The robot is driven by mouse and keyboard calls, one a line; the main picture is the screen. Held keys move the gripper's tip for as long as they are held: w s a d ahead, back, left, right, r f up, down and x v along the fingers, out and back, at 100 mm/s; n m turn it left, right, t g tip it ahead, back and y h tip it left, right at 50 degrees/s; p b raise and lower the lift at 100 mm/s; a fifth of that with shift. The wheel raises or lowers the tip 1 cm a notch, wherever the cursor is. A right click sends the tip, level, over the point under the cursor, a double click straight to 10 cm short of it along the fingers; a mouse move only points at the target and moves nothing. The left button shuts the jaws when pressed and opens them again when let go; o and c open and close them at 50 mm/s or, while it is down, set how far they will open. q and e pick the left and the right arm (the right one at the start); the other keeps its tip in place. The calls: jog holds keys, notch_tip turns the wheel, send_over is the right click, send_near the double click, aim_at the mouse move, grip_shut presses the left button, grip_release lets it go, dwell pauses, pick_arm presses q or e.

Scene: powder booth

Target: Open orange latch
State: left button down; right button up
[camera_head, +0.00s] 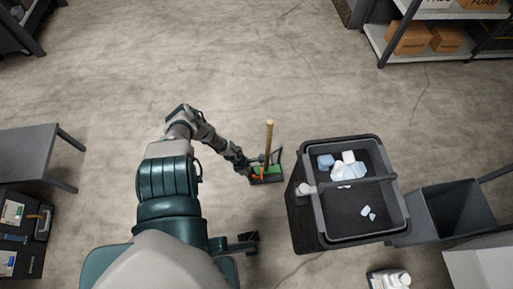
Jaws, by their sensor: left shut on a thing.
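A small orange part (260,175), which looks like the latch, sits on a small dark frame (279,158) with a green piece (273,169) in it, low near the floor. My left gripper (250,168) reaches in from the left and is shut at the orange part. The fingers are tiny and dark here, so their exact hold on it is hard to see. A wooden handle (269,136) stands up from the same spot. My right gripper does not show clearly.
A grey bin (312,160) with a bar across it and white and blue pieces inside stands just right of the frame. Another grey container (458,208) and a white bottle (389,280) are farther right. A table (25,150) is at left.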

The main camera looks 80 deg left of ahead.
pick_arm(q)
jog(key=shift+s+f, duration=0.15)
jog(key=shift+s, duration=0.3)
jog(key=c, duration=0.8)
grip_release()
jog(key=shift+c, duration=0.2)
jog(key=shift+w, duration=0.15)
jog(key=v, duration=1.2)
jog(key=shift+a, duration=0.2)
